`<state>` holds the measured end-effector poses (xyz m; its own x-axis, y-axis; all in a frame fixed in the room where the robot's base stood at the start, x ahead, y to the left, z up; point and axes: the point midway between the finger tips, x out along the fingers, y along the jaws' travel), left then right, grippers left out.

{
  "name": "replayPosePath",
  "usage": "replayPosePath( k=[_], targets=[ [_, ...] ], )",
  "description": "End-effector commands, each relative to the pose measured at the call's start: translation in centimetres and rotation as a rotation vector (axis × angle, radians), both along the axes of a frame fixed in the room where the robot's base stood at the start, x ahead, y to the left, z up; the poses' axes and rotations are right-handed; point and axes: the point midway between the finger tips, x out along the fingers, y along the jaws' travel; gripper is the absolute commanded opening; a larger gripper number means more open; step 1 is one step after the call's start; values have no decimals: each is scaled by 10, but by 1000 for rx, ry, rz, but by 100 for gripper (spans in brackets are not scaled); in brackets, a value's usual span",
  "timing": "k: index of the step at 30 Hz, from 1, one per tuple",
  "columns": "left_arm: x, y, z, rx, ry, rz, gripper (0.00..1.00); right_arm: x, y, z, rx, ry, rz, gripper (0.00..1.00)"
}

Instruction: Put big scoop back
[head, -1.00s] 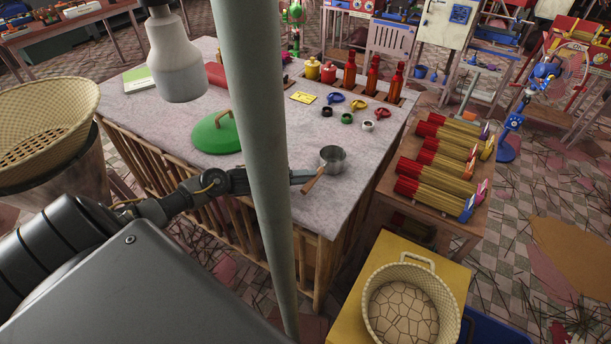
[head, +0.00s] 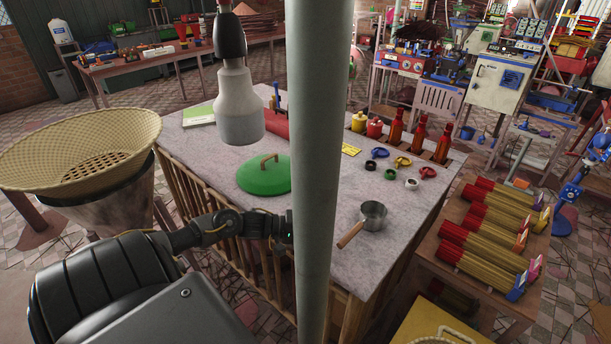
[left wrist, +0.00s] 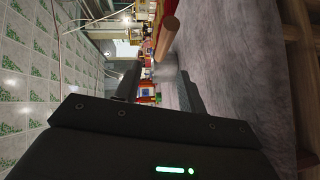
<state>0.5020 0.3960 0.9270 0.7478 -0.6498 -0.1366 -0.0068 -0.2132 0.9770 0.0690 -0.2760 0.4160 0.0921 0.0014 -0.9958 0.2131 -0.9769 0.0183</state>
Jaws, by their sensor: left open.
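The big scoop (head: 373,215), a grey metal cup with a wooden handle, sits on the stone-topped table (head: 400,250), its handle pointing front-left. In the head view my left arm reaches over the table's front left edge, and its fingers are hidden behind the grey-green pole. In the left wrist view my left gripper (left wrist: 157,88) is open, with its two dark fingers apart. The scoop's handle (left wrist: 167,38) and blurred metal cup show beyond the fingers, and nothing is held. My right gripper is out of view.
The upright pole (head: 320,170) blocks part of the head view. A green lid (head: 264,175) lies behind my left gripper. Red bottles (head: 418,135) and small coloured rings stand at the back right. A side table holds incense bundles (head: 490,240). Tabletop around the scoop is clear.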

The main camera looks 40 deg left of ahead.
Motion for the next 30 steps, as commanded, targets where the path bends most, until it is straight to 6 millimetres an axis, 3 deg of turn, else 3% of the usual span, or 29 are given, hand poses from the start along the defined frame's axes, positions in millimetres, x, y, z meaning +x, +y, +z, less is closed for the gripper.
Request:
replayPosePath(
  k=[3,9,30],
  targets=[
    [-18,15,1,2,4,0,40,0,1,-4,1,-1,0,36],
    [-35,30,5,-1,2,1,40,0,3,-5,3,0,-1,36],
    [-39,34,7,-1,0,0,40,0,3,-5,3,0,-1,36]
  ],
)
